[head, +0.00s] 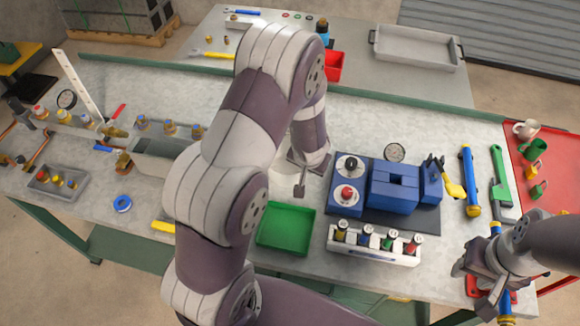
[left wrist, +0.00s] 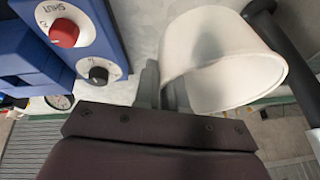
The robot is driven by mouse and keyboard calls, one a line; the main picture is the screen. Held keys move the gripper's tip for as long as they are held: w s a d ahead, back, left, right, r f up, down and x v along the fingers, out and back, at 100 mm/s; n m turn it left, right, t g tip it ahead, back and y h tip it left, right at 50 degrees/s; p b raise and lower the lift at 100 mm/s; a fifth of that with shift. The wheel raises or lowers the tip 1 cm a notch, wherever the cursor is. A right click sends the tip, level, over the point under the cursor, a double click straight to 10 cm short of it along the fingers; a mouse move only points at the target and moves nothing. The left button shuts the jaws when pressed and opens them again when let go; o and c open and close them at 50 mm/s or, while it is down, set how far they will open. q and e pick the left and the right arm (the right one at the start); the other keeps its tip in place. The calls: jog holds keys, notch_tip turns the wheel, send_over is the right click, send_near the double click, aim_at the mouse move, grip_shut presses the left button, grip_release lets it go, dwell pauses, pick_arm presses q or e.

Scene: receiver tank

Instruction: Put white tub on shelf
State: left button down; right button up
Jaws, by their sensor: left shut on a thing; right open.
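The white tub (left wrist: 215,75) is tilted in the left wrist view, with its wide open rim showing. My left gripper (left wrist: 170,90) is shut on its wall. In the head view the white tub (head: 284,187) is mostly hidden behind my left arm, with a pale part showing just beside my left gripper (head: 301,188), behind the green tray. My right gripper (head: 486,285) is open at the lower right, over a blue-and-red item at the table's front edge. I cannot clearly make out which surface is the shelf; a green lower panel (head: 128,255) lies under the table.
A blue valve block (head: 395,187) with red and black knobs stands right of the left gripper. A green tray (head: 286,228) and a white rack of bottles (head: 375,245) lie in front. A red mat (head: 540,170) with cups is at the right. A grey tray (head: 416,47) is behind.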

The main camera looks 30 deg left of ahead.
aim_at(297, 168)
pick_arm(q)
jog(key=w+a+f, duration=0.1)
jog(key=a, duration=0.1)
jog(key=w+a+f, duration=0.2)
jog(key=shift+w+f+b, duration=0.1)
jog(key=shift+f+b, duration=0.05)
jog(key=shift+b, duration=0.25)
jog(key=shift+a, duration=0.2)
notch_tip(297, 168, down, 4)
jog(key=shift+r+b, duration=0.1)
jog(key=shift+b, duration=1.1)
jog(key=c, duration=1.2)
grip_release()
jog(key=shift+f, duration=0.2)
pick_arm(e)
jog(key=f, duration=0.2)
jog(key=w+f, duration=0.1)
jog(key=f, duration=0.1)
